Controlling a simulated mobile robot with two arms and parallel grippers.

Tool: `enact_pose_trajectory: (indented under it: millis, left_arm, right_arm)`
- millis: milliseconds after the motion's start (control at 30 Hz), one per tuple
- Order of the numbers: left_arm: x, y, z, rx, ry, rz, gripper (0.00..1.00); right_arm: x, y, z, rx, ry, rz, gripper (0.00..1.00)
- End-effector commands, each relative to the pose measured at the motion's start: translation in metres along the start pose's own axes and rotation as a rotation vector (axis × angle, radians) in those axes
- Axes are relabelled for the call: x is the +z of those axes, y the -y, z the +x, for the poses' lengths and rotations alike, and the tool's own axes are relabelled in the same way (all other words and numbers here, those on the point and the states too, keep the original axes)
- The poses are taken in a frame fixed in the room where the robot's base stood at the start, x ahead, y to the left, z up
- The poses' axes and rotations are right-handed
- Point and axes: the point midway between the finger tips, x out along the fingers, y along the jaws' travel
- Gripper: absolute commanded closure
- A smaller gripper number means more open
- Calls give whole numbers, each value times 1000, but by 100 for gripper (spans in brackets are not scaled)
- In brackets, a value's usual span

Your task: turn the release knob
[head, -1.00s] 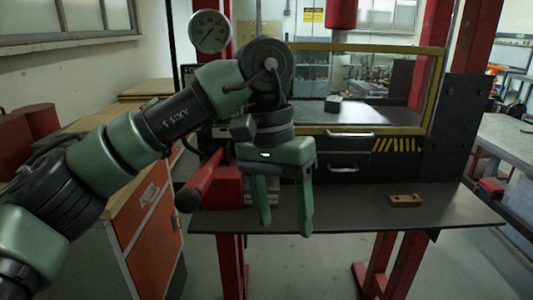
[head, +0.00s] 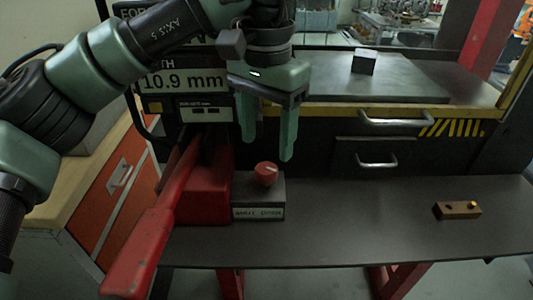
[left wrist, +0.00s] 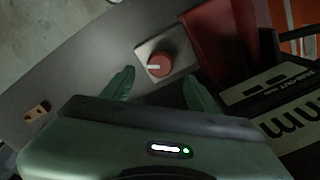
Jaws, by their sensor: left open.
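The red release knob (head: 266,174) sits on top of a small grey box (head: 258,196) with a white label on its front. In the left wrist view the round red knob (left wrist: 159,65) has a white pointer mark and shows between and beyond my fingertips. My left gripper (head: 267,150) is open, fingers pointing down, above and behind the knob in the head view, apart from it. In the left wrist view its green fingers (left wrist: 158,88) are spread with nothing between them. My right gripper is not in view.
A red lever (head: 150,235) on a red housing (head: 205,190) stands left of the knob box. A display panel (head: 185,80) reads 10.9 mm. A small brown block (head: 457,209) lies on the dark shelf (head: 370,225) at right. Two drawer handles (head: 395,120) are behind.

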Motion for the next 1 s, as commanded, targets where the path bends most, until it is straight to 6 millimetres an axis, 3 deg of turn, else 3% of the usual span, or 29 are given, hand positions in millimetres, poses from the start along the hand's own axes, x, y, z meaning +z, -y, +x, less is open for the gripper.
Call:
enact_pose_trajectory:
  millis: [300, 700, 767, 933, 1000]
  left_arm:
    - [0, 0, 49, 1, 2, -2, 41]
    - [0, 0, 61, 1, 0, -1, 41]
    - [0, 0, 60, 1, 0, -1, 52]
    - [0, 0, 60, 1, 0, -1, 99]
    - [0, 0, 60, 1, 0, -1, 100]
  right_arm:
    - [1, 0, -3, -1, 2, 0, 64]
    - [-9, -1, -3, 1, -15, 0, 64]
    - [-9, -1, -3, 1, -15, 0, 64]
    - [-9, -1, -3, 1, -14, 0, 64]
    - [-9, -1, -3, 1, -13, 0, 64]
